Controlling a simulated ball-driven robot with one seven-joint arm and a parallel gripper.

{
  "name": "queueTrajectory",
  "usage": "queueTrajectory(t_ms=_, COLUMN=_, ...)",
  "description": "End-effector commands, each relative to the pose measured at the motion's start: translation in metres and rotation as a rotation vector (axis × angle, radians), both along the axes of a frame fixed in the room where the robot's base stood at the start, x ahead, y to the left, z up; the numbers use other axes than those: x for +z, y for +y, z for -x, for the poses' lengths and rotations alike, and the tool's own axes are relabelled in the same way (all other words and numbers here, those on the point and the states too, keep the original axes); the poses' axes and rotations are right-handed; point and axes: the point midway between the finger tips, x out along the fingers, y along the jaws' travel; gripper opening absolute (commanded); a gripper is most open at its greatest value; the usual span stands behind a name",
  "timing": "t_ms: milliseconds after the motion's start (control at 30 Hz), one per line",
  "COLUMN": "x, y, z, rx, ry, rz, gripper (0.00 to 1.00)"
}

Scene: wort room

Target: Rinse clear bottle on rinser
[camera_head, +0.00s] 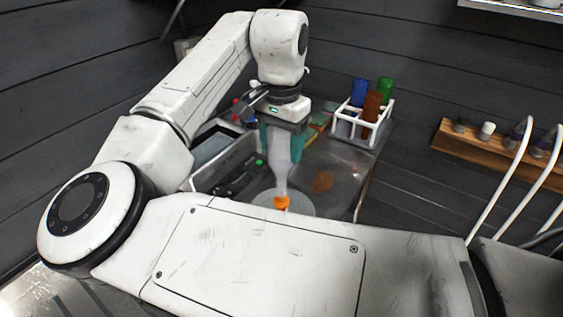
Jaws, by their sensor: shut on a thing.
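The clear bottle (281,159) hangs neck-down, close to upright, in the middle of the head view. My gripper (281,143) is shut on its body, with one teal finger on each side. The bottle's narrow neck points at the rinser, a pale round dish (302,207) with an orange nozzle (282,202) in its middle. The neck end is at or just above the nozzle; I cannot tell whether it touches or sits over it. My forearm hides the front edge of the rinser.
A white rack (347,130) with blue, green and brown bottles stands at the back right. A steel sink surface (340,165) with a brown stain lies right of the rinser. A dark tray (232,180) is to the left. A wooden shelf (475,147) and pale hoses (500,190) are at right.

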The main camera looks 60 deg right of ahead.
Motion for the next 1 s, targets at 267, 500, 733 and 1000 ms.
queueTrajectory(t_ms=267, x=0.016, y=0.0, z=0.0, rx=-0.001, ry=0.0, rz=0.001, gripper=0.29)
queueTrajectory(t_ms=500, x=0.026, y=0.0, z=0.0, rx=-0.001, ry=0.001, rz=0.0, gripper=0.29)
queueTrajectory(t_ms=733, x=0.036, y=0.0, z=0.0, rx=-0.001, ry=0.001, rz=0.001, gripper=0.29)
queueTrajectory(t_ms=1000, x=0.048, y=0.0, z=0.0, rx=-0.001, ry=0.0, rz=0.001, gripper=0.29)
